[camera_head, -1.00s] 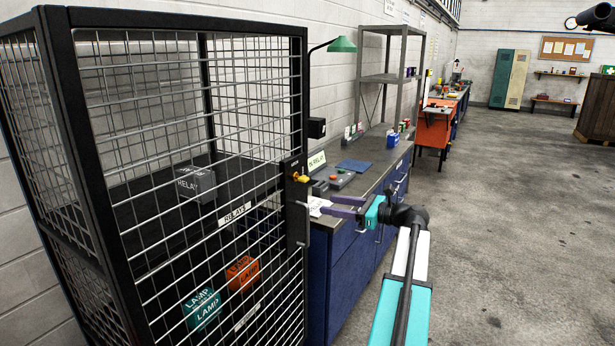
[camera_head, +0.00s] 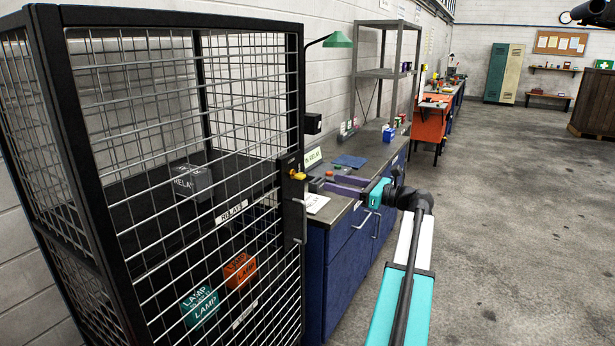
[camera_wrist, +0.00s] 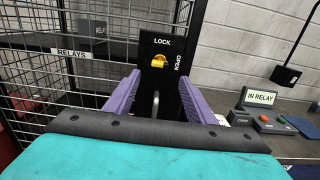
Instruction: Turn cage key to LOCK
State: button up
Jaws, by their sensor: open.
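The yellow cage key (camera_wrist: 158,61) sits on a black lock plate (camera_wrist: 161,42) on the cage door's edge. The plate reads LOCK above the key and OPEN on its right. The key's bar looks roughly horizontal, towards the OPEN side. In the head view the key (camera_head: 297,175) shows on the cage front. My gripper (camera_wrist: 160,82) is open and empty, its purple fingers spread either side of the plate's lower part, below the key in the wrist picture. In the head view my gripper (camera_head: 337,186) is right of the key and apart from it.
The mesh cage (camera_head: 290,80) holds a relay box (camera_head: 192,183) and lamp boxes. A door handle (camera_head: 301,222) hangs below the key. The blue workbench (camera_head: 345,250) with an IN RELAY sign (camera_wrist: 259,97) stands behind my fingers. Floor to the right is clear.

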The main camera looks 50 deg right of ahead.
aim_at(305, 176)
jog(key=p+x, duration=0.2)
jog(key=x, duration=0.9)
jog(key=shift+w, duration=0.3)
jog(key=c, duration=1)
